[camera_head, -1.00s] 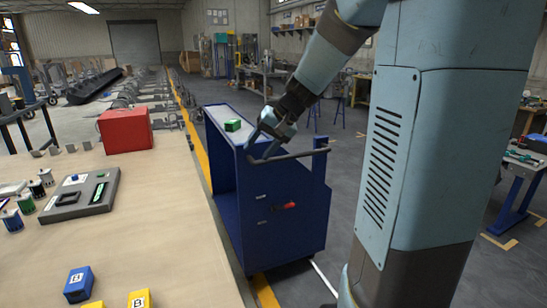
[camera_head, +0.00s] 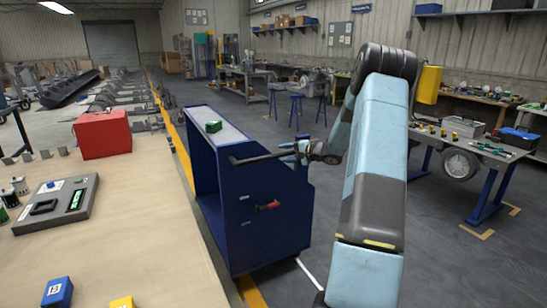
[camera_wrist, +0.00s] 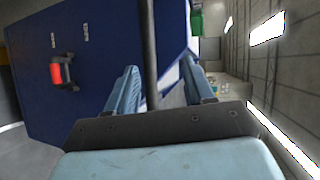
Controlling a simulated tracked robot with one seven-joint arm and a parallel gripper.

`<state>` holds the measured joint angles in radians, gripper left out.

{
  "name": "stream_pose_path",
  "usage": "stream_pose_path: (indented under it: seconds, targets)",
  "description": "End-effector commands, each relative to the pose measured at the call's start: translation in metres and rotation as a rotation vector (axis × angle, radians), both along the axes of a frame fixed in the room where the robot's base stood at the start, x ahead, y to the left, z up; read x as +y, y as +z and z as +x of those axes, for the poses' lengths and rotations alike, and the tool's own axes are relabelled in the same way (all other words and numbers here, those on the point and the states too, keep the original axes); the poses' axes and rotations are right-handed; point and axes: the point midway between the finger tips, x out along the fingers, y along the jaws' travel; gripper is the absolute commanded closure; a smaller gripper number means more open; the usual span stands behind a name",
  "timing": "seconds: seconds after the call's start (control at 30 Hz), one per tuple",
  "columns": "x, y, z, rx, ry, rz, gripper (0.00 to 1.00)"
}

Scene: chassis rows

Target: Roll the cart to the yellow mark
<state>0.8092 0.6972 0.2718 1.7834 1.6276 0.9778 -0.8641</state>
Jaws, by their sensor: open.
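The blue cart (camera_head: 255,215) stands on the grey floor beside the workbench. Its dark handle bar (camera_head: 258,157) runs along the near top edge, and a red-handled latch (camera_head: 268,206) is on its near face. A green box (camera_head: 213,126) sits on the cart's top. My gripper (camera_head: 301,150) is at the right end of the handle. In the wrist view my gripper's fingers (camera_wrist: 158,70) are apart, with the handle bar (camera_wrist: 149,45) passing between them; I cannot tell if they touch it. A yellow floor line (camera_head: 180,145) runs along the cart's left side.
The workbench (camera_head: 150,240) on the left holds a red box (camera_head: 103,134), a grey tray (camera_head: 57,205) and small blocks. A blue-legged table (camera_head: 480,190) stands at right, with stools (camera_head: 296,105) behind. Open floor lies beyond the cart's right side.

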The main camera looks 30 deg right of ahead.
Motion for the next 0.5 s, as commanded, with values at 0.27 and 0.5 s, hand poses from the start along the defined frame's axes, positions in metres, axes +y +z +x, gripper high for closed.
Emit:
stream_pose_path:
  seconds: [0.27, 0.5]
  targets:
    - [-0.056, -0.037, 0.010, -0.043, -0.128, 0.075, 0.47]
    - [-0.054, -0.043, 0.025, -0.046, -0.138, 0.081, 0.47]
